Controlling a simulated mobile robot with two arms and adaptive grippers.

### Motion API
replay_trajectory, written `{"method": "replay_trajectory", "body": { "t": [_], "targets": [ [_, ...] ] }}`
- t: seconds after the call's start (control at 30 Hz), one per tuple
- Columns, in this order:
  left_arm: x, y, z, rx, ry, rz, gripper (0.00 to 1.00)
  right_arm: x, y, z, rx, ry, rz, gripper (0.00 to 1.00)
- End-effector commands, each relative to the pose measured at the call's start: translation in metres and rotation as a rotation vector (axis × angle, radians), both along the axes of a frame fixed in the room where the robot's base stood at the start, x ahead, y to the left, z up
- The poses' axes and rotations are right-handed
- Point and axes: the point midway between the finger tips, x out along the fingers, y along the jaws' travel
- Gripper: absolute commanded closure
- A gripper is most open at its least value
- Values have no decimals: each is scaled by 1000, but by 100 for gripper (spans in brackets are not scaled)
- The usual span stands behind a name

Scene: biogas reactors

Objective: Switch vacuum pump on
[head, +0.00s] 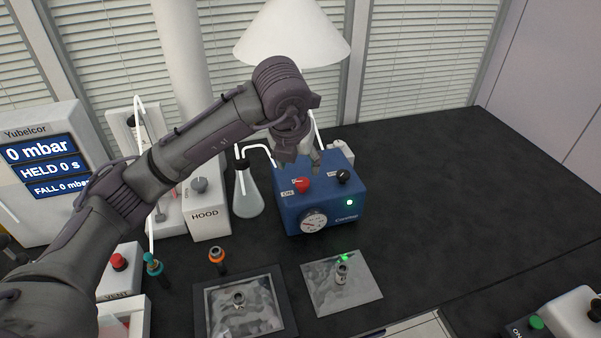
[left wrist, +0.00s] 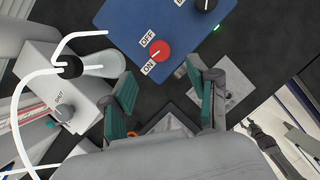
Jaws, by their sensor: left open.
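The vacuum pump is a blue box (head: 326,206) with a round gauge (head: 313,222) and a lit green lamp (head: 349,202). Its red knob (head: 303,185) sits on top; in the left wrist view the knob (left wrist: 160,50) lies between OFF and ON labels. A white mark on the knob appears to lean towards ON. My left gripper (head: 300,160) is over the pump's top, just behind and above the red knob. In the left wrist view its two fingers (left wrist: 160,74) are apart with nothing between them.
A black knob (head: 344,175) is beside the red one. A flask (head: 247,192) with tubing and the HOOD box (head: 207,213) stand left of the pump. A display (head: 44,160) reads 0 mbar. The dark bench (head: 430,180) is clear right of the pump.

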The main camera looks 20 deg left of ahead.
Motion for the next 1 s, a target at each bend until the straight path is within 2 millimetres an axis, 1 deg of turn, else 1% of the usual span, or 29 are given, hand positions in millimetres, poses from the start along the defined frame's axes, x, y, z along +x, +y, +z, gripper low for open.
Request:
{"method": "replay_trajectory", "body": {
  "t": [0.03,0.1,0.2,0.3,0.77,0.87,1.0],
  "targets": [
    [-3,0,11,0,-6,-1,40,0,0,0,0,0,0,54],
    [-8,0,21,0,-4,-1,40,0,0,0,0,0,0,54],
    [-13,-1,31,0,-2,0,40,0,0,0,0,0,0,54],
    [-15,-1,37,0,-2,0,40,0,0,0,0,0,0,54],
    [-16,0,39,1,0,0,40,0,0,0,0,0,0,54],
    [-16,0,48,0,-1,0,40,0,1,9,1,0,0,54],
    [-16,0,75,0,-1,0,40,0,1,36,1,0,-1,54]
  ]
}}
